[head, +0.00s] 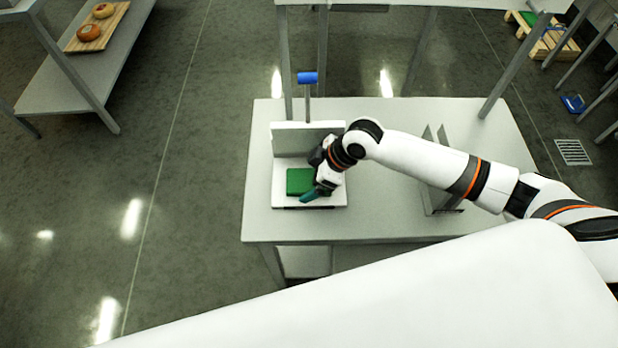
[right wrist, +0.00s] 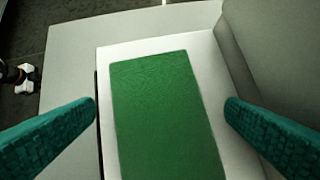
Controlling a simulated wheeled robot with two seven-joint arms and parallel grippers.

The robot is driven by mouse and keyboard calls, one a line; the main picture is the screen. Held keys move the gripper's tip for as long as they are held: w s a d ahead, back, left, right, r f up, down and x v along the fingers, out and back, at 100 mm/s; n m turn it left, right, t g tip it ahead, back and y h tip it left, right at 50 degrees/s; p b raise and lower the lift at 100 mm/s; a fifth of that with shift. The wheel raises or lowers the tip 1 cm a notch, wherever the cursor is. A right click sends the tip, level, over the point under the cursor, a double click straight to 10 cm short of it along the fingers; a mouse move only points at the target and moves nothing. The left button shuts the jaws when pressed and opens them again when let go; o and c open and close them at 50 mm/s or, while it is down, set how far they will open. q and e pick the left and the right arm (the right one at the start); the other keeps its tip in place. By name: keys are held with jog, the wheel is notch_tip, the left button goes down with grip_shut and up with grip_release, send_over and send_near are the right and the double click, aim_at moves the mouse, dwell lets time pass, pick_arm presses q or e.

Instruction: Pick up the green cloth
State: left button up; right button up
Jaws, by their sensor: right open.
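The green cloth (head: 299,181) is a flat, folded rectangle lying on a white tray-like stand (head: 282,200) with an upright back, on the grey table. In the right wrist view the cloth (right wrist: 163,110) fills the middle. My right gripper (head: 312,190) is over the cloth's right part in the head view and hides some of it. In the right wrist view its two teal fingers (right wrist: 162,105) are spread wide, one on each side of the cloth, with nothing between them gripped. Whether they touch the stand cannot be told. My left gripper is not seen in the head view.
The stand's upright panel (head: 300,138) rises just behind the cloth. A blue-topped post (head: 308,78) stands behind it. A grey metal rack (head: 436,180) stands on the right of the table (head: 375,225).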

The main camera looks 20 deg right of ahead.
jog(key=shift+f, duration=0.4)
jog(key=c, duration=1.1)
jog(key=shift+s+r, duration=0.1)
